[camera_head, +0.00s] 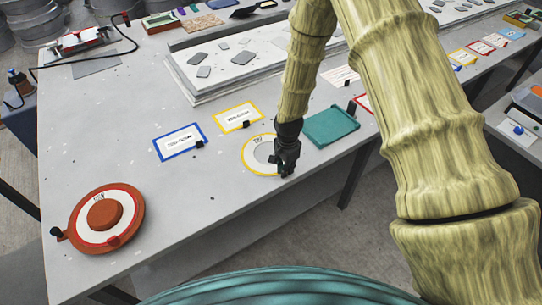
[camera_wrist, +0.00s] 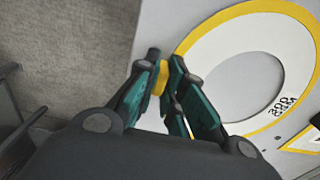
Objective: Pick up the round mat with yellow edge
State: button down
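The round mat with yellow edge (camera_head: 250,154) lies on the grey table near its front edge. It is a flat white ring with a yellow rim and a grey centre. In the wrist view the mat (camera_wrist: 215,55) fills the right side, with printed text at its lower right. My gripper (camera_head: 284,168) is down at the mat's right side in the head view. In the wrist view my gripper's teal fingers (camera_wrist: 163,72) stand close together at the mat's rim, with a bit of yellow between them. I cannot tell whether they press on the rim.
A yellow-edged label card (camera_head: 238,117), a blue-edged card (camera_head: 180,142) and a teal folded cloth (camera_head: 331,125) lie near the mat. A red-brown round mould (camera_head: 103,213) is at the left front. A white slab (camera_head: 185,92) with grey pieces lies behind. The table front between mould and mat is clear.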

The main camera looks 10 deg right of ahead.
jog(key=shift+r, duration=0.15)
jog(key=shift+r+b, duration=1.25)
jog(key=shift+r, duration=0.35)
jog(key=s+r+b, duration=0.1)
jog(key=s+b, duration=0.4)
jog(key=s, duration=1.1)
jog(key=shift+d+r, duration=0.2)
jog(key=shift+r, duration=0.1)
